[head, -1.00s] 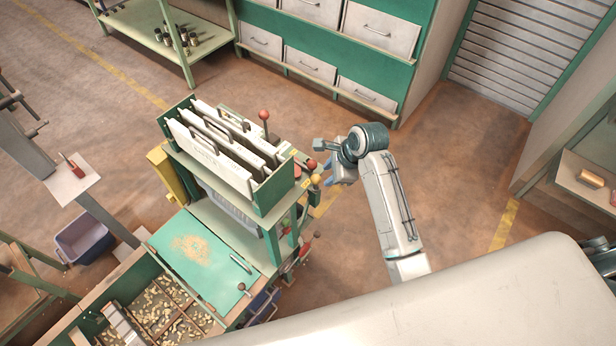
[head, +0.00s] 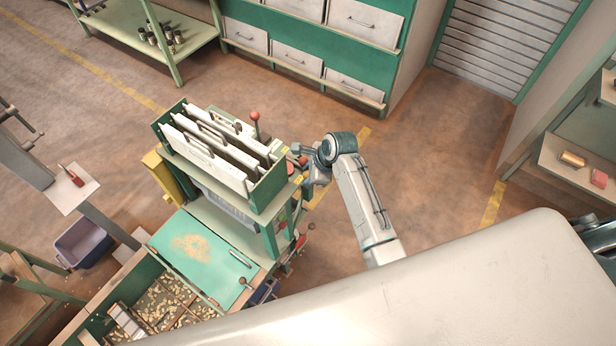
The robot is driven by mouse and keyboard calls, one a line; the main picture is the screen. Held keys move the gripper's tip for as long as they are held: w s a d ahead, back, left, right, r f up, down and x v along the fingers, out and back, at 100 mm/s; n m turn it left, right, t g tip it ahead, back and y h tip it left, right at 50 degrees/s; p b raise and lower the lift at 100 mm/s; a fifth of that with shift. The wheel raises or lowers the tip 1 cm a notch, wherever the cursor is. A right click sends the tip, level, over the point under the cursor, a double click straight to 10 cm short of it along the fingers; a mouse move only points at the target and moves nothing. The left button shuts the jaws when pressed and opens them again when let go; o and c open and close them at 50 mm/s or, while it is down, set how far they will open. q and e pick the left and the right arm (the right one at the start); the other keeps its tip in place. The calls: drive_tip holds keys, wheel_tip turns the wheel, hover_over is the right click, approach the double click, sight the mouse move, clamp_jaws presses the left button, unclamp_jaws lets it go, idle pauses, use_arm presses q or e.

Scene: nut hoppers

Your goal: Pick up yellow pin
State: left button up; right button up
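My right gripper (head: 307,186) is at the right side of the green stand, just by its row of coloured knobs. The fingers are small and partly hidden by the wrist, so I cannot tell whether they are open or shut. A small patch of yellow (head: 297,179) shows at the stand's edge beside the fingers; it may be the yellow pin, but most of it is hidden. I cannot tell whether the fingers touch it. My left gripper is not in view.
The green stand (head: 268,196) holds several white panels. A red-topped lever (head: 254,116) rises behind them. A hopper with a teal lid (head: 200,250) and loose nuts lies below left. Drawers (head: 298,62) stand at the back. The floor (head: 430,150) to the right is clear.

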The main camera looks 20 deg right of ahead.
drive_tip(key=shift+w+a+f, duration=0.15)
drive_tip(key=shift+a+f, duration=0.05)
drive_tip(key=shift+f, duration=0.25)
drive_tip(key=c, duration=0.6)
drive_tip(key=shift+r, duration=0.1)
